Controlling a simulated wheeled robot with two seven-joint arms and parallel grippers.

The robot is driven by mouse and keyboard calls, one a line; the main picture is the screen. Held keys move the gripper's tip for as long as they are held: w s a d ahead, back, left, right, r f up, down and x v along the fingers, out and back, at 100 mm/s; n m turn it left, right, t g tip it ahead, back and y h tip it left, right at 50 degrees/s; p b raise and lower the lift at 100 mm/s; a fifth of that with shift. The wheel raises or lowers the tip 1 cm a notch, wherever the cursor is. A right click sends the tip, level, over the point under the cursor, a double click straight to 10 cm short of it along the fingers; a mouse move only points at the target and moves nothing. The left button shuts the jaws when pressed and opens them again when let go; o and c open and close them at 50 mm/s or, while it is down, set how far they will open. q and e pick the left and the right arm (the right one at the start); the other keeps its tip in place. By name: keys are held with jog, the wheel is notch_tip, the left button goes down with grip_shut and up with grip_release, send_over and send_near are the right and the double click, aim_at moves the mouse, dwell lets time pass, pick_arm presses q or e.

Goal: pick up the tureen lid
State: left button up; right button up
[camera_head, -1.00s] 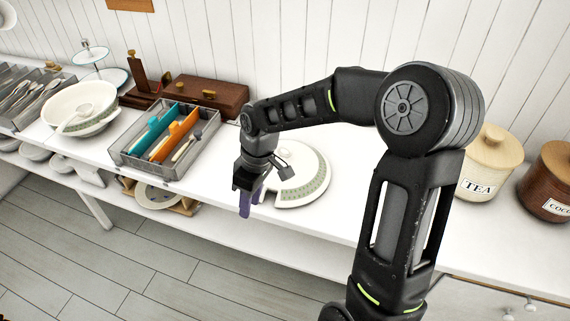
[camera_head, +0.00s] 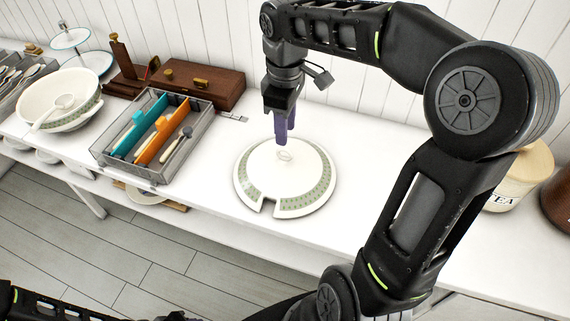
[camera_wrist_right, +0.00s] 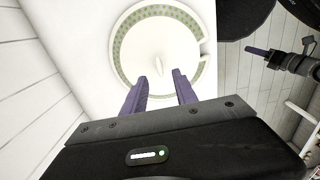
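The tureen lid (camera_head: 318,186), round and white with a green patterned band and a notch in its rim, lies on the white shelf. It also shows in the right wrist view (camera_wrist_right: 135,55). Its small knob (camera_head: 285,156) stands at the middle. My right gripper (camera_head: 285,140) points down just above the knob. In the wrist view its purple fingers (camera_wrist_right: 160,88) are apart, with nothing between them. My left gripper shows only in part, as a purple finger (camera_wrist_right: 257,51) at the right of the wrist view; its opening cannot be made out.
A grey mesh cutlery tray (camera_head: 152,180) with teal and orange dividers stands left of the lid. A wooden box (camera_head: 200,82) is behind it, a white bowl (camera_head: 40,88) farther left. The TEA canister (camera_head: 520,178) is at the right. Shelf around the lid is clear.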

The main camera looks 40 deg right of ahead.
aim_at(285, 150)
jog(key=shift+f, duration=1.4)
notch_tip(285, 150, down, 5)
jog(key=shift+w+f, duration=0.1)
jog(key=shift+w, duration=0.05)
jog(key=shift+c, duration=0.4)
grip_shut()
dwell(0.7)
